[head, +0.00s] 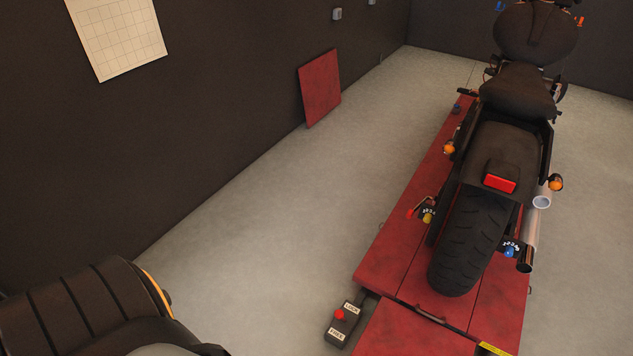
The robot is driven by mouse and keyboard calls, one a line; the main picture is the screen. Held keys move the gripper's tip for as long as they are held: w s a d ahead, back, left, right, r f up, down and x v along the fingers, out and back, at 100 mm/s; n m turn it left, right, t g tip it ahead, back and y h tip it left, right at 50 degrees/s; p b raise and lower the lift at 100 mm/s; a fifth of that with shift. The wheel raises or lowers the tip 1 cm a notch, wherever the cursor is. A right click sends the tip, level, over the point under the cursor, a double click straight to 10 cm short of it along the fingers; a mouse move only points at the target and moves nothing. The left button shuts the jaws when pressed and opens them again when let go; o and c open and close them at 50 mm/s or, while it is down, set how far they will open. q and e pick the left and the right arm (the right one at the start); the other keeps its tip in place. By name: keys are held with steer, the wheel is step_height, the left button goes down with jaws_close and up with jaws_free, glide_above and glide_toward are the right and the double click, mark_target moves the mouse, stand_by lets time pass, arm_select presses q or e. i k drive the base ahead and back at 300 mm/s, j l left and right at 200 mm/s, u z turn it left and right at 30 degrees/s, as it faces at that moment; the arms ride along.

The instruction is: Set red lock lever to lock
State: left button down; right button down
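A small dark control box (347,326) sits on the floor at the left side of the red lift, near the bottom of the head view. It has a red lever knob (339,315) on top. A white LOCK label (351,307) is at its far end and a white FREE label (337,334) at its near end. The knob appears between the labels, at the left edge of the box; its exact setting is hard to tell from this angle. Neither of my grippers is in view.
A black motorcycle (478,190) stands on the red lift platform (397,250). Beside its rear wheel are a yellow knob (427,217) and a blue knob (509,252). A red panel (320,88) leans on the dark wall. Grey floor (255,235) left of the lift is clear.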

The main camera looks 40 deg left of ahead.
mark_target(338, 314)
steer(key=u, duration=0.95)
